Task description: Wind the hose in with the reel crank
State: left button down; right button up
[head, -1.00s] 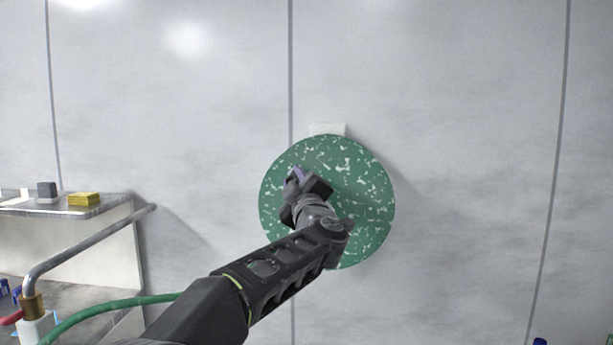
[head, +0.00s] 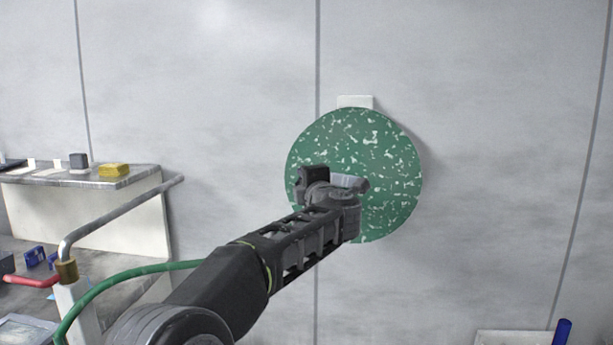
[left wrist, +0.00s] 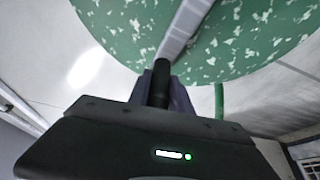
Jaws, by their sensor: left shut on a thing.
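The reel is a green disc with white flecks (head: 385,150) on the wall, held by a white bracket (head: 355,101). It fills the top of the left wrist view (left wrist: 245,35). A grey crank arm (left wrist: 187,25) crosses its face, ending in a dark handle (left wrist: 161,78). My left gripper (left wrist: 160,96) is shut on this handle. In the head view my left gripper (head: 316,184) is in front of the disc's left half, its fingers hidden by my wrist. The green hose (head: 140,272) curves at lower left; a green length hangs below the disc in the wrist view (left wrist: 219,100). My right gripper is out of view.
At left, a metal shelf (head: 130,182) bears a yellow block (head: 114,170) and a dark grey block (head: 78,160). A bent grey pipe (head: 120,215) stands before it. A blue cylinder (head: 562,332) is at bottom right. The wall right of the reel is bare.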

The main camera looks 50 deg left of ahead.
pick_arm(q)
jog(key=shift+f, duration=0.2)
jog(key=c, duration=1.2)
grip_release()
jog(key=shift+o, duration=0.2)
jog(key=b+v, duration=0.1)
jog(key=v, duration=0.7)
jog(key=shift+a, duration=0.1)
